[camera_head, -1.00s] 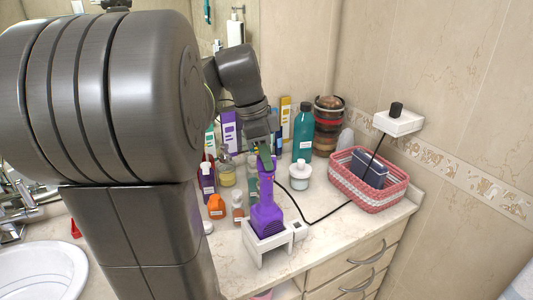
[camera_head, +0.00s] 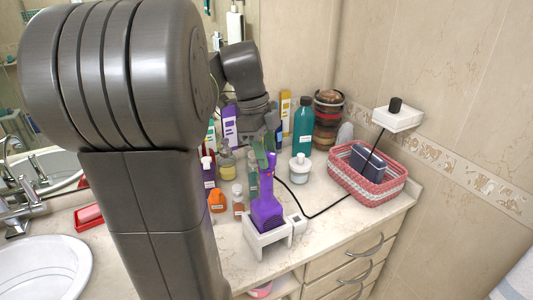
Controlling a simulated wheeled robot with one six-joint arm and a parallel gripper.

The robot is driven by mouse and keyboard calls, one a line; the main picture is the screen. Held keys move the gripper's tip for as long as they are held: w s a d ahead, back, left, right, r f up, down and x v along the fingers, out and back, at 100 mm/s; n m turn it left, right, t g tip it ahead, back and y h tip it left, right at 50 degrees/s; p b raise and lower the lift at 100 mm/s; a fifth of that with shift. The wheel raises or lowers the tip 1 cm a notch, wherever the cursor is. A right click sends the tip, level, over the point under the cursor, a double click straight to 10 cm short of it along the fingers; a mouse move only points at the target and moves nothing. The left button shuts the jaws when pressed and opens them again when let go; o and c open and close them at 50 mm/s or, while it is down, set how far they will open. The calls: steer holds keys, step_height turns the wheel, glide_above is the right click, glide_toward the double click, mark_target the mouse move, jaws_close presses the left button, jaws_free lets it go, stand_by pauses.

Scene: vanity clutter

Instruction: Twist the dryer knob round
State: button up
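The purple dryer (camera_head: 267,212) stands upright in a white holder (camera_head: 262,246) near the counter's front edge. A black cord runs from beside it. My gripper (camera_head: 266,156) points down at the dryer's narrow top end, its greenish fingers close to or touching it. I cannot tell whether they hold it or how far apart they are. I cannot make out a separate knob on the dryer; the fingers cover part of its top.
Bottles crowd the left and back, including a teal bottle (camera_head: 303,127) and an orange one (camera_head: 217,201). A white jar (camera_head: 299,169) stands right of the dryer. A pink-and-white basket (camera_head: 343,182) is further right. A white wall box (camera_head: 400,118) holds a black plug.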

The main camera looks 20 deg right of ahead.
steer(key=o, duration=0.4)
step_height(320, 180, up, 3)
steer(key=p, duration=0.2)
steer(key=shift+p, duration=0.3)
steer(key=shift+r, duration=2)
